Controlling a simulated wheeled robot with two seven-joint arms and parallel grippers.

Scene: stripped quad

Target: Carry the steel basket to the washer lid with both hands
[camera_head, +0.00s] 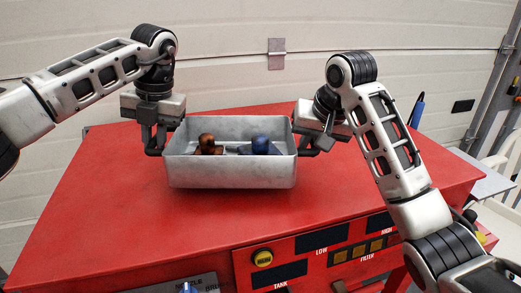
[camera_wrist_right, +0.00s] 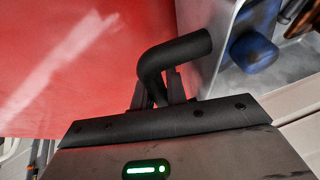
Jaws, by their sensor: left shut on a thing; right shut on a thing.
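The steel basket (camera_head: 230,173) is a grey open box in the middle of the head view, over the red washer lid (camera_head: 110,205). It looks level; I cannot tell whether it touches the lid. A brown part (camera_head: 208,146) and a blue part (camera_head: 262,145) lie inside. My left gripper (camera_head: 155,143) is shut on the dark handle at the basket's left end. My right gripper (camera_head: 309,146) is shut on the handle at the right end. In the right wrist view the bent black handle (camera_wrist_right: 170,62) sits between the right fingers, beside the basket wall (camera_wrist_right: 208,40).
The washer's front panel (camera_head: 320,255) has a yellow button (camera_head: 263,257) and labels. A blue-handled tool (camera_head: 417,110) stands at the right behind my right arm. A pale panelled wall (camera_head: 230,60) is behind. Bare red lid lies left and in front of the basket.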

